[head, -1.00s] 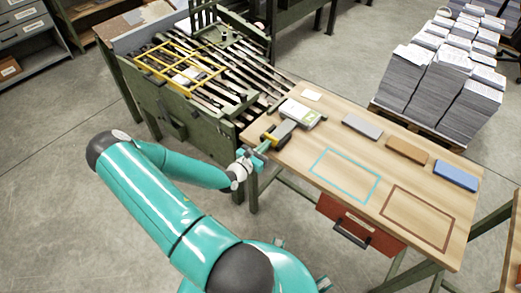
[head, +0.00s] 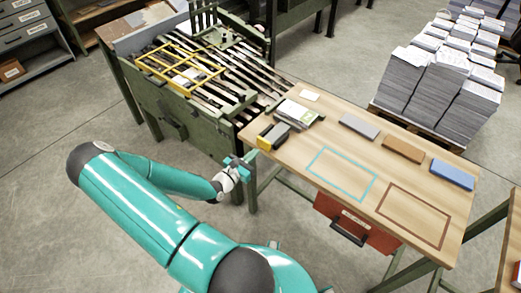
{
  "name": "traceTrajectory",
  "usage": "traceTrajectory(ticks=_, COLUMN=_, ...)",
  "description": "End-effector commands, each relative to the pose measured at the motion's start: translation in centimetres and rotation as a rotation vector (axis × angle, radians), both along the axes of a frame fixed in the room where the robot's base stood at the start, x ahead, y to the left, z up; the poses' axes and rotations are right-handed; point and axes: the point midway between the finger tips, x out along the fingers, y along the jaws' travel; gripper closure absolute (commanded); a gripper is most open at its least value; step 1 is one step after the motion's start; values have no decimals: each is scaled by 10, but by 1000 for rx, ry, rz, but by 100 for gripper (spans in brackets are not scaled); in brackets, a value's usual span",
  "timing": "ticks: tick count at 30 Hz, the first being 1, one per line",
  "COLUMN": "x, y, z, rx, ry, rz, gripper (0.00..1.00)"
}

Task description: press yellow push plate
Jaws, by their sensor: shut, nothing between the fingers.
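The yellow push plate (head: 265,142) is on the near end of a small dark-and-grey device at the left corner of the wooden table. My gripper (head: 244,161) is shut and empty. It is off the table's left edge, to the lower left of the plate, with a visible gap between them. The fingertips are small in the head view, so their fine detail cannot be made out.
Beyond the device lies a paper stack (head: 297,112). Grey (head: 359,126), brown (head: 403,149) and blue (head: 453,175) blocks line the table's far side. A green machine (head: 185,115) with slats and a yellow frame (head: 180,66) stands close at left. The outlined table areas are empty.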

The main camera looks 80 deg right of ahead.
Motion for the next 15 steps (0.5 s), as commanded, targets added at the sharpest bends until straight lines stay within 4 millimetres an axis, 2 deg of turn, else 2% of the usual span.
traceTrajectory(ticks=9, x=28, y=53, z=0, rx=0, ry=-2, rz=3, gripper=100)
traceTrajectory(ticks=15, x=34, y=69, z=0, rx=-1, ry=-1, rz=1, gripper=100)
